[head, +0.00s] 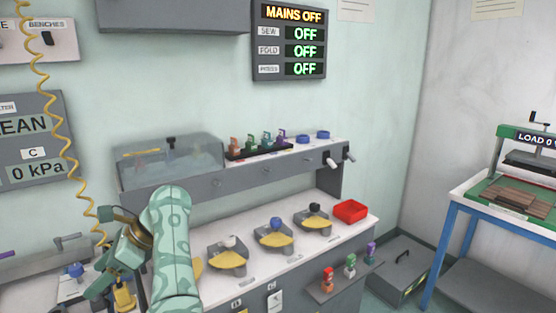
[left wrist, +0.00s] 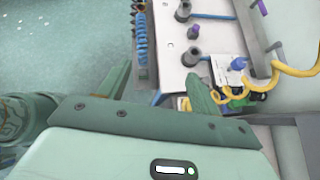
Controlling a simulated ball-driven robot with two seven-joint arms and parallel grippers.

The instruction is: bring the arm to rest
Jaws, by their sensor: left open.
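My left arm stands in the lower left of the head view, in patterned green. Its gripper (head: 112,268) is at the left end of the bench, beside a yellow object (head: 124,297). The jaws are open, and I see nothing held between them. The fingertips are small and partly overlapped by the arm, so exact contact with nearby things cannot be told. In the left wrist view a large pale green body with a bolted edge fills the bottom. My right gripper is not in view.
The bench (head: 330,237) carries several trays with yellow pads and a red bin (head: 350,211). A coiled yellow hose (head: 66,150) hangs at left and shows in the left wrist view (left wrist: 290,72). A blue-legged press table (head: 454,188) stands right. The sign (head: 290,40) reads MAINS OFF.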

